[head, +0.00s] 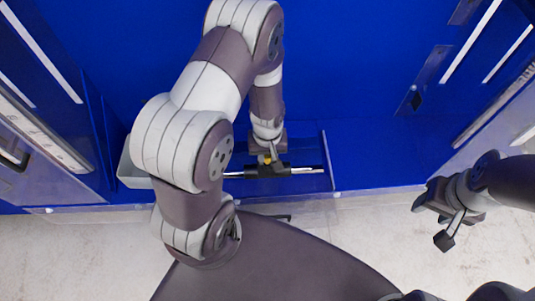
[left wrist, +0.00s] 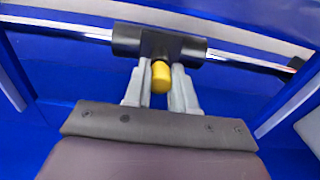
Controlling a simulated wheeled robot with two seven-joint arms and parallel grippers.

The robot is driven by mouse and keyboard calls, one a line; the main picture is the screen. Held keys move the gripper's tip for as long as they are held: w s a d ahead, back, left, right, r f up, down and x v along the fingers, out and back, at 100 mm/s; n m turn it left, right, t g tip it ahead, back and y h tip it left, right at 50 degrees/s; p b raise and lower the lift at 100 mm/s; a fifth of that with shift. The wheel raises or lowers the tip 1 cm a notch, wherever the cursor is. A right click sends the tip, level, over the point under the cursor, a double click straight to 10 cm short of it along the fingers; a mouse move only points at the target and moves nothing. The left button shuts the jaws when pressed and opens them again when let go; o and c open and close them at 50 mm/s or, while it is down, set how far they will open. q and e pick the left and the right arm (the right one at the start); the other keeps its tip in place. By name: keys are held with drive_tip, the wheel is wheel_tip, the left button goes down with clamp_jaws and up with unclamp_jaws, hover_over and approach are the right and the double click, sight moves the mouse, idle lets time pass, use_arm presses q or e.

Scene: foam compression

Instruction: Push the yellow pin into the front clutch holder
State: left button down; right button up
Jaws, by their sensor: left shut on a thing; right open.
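The yellow pin (left wrist: 160,77) is a short cylinder between the two grey fingers of my left gripper (left wrist: 161,90), which is shut on it. The black clutch holder (left wrist: 128,40) sits on a shiny metal rod just beyond the fingertips. The pin's far end meets the holder's middle; I cannot tell how deep it sits. In the head view the holder (head: 283,169) lies near the blue surface's front edge, with my left gripper (head: 268,157) at it and a small bit of yellow (head: 267,159) showing. My right gripper (head: 440,220) is open and empty at the right, away from the holder.
The metal rod (head: 307,170) runs left to right through the holder. A pale grey bin (head: 130,172) stands left, partly hidden by my left arm. A clear-edged front ledge (head: 380,191) borders the blue surface. The blue area right of the holder is clear.

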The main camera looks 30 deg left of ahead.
sight(268, 156)
use_arm(q)
drive_tip(key=shift+f, duration=0.25)
drive_tip(key=c, duration=0.8)
unclamp_jaws()
drive_tip(key=shift+c, duration=0.2)
drive_tip(key=shift+r, duration=0.2)
drive_tip(key=shift+r+p, duration=2.9)
drive_tip(key=shift+p, duration=0.05)
wheel_tip(268, 156, up, 13)
drive_tip(key=shift+f, duration=0.2)
